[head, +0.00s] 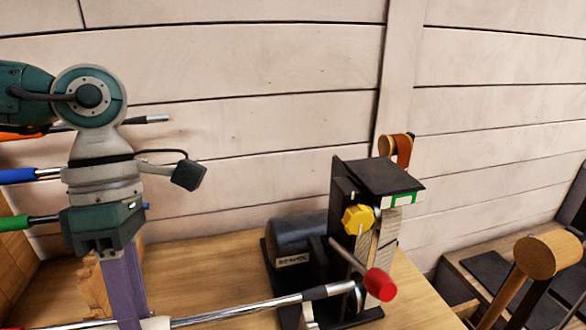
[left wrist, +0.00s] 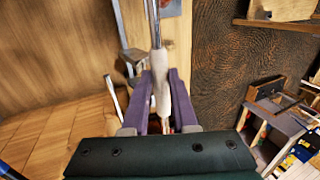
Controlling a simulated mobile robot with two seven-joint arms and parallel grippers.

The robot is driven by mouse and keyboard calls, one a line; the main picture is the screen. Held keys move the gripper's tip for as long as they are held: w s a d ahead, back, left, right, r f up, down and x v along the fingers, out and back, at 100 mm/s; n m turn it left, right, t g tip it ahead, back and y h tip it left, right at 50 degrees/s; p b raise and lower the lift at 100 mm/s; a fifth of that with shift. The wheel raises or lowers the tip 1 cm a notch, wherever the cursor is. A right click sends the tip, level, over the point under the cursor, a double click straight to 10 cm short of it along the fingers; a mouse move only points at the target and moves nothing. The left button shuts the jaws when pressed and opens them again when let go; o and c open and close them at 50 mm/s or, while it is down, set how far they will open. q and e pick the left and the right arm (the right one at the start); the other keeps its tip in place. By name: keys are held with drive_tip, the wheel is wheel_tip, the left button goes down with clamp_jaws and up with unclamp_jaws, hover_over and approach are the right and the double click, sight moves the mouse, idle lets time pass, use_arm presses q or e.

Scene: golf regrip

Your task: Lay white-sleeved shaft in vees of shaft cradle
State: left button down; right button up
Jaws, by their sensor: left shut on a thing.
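My left gripper (head: 140,318) points down at the bottom left of the head view, with purple fingers. In the left wrist view my left gripper (left wrist: 162,112) is shut on the white sleeve (left wrist: 161,85) of the shaft, a finger on either side. The chrome shaft (head: 240,308) runs from the white sleeve (head: 156,323) to the right, rising slightly toward a dark end piece near the black machine. I cannot tell whether it touches anything there. I cannot make out the cradle's vees in either view. My right gripper is not in view.
A black machine (head: 375,175) with a yellow knob (head: 357,218) and a red-ended lever (head: 379,285) stands on the wooden bench (head: 200,260). Shafts with blue (head: 18,176) and green (head: 28,221) grips lie at left. A wooden mallet (head: 547,254) stands at right.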

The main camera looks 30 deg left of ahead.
sight(260, 302)
use_arm(q)
drive_tip(key=w+d+b, duration=0.1)
drive_tip(key=w+d, duration=0.1)
drive_tip(key=w, duration=0.1)
drive_tip(key=w+d+f+b, duration=0.1)
drive_tip(key=w+d+b, duration=0.1)
drive_tip(key=w+d, duration=0.1)
drive_tip(key=w+d+b, duration=0.1)
drive_tip(key=w+d, duration=0.2)
drive_tip(key=w, duration=0.1)
drive_tip(key=shift+d+f+b, duration=0.25)
drive_tip(key=shift+f+b, duration=0.05)
drive_tip(key=shift+s+a+f+b, duration=0.1)
drive_tip(key=shift+s+f+b, duration=0.05)
drive_tip(key=shift+f+b, duration=1)
drive_tip(key=shift+f, duration=0.15)
drive_tip(key=shift+f+b, duration=0.25)
drive_tip(key=shift+b, duration=0.1)
drive_tip(key=shift+s+a, duration=0.65)
drive_tip(key=shift+s, duration=0.1)
idle(2.5)
drive_tip(key=c, duration=0.6)
unclamp_jaws()
drive_tip(key=b+v, duration=0.1)
drive_tip(key=v, duration=0.9)
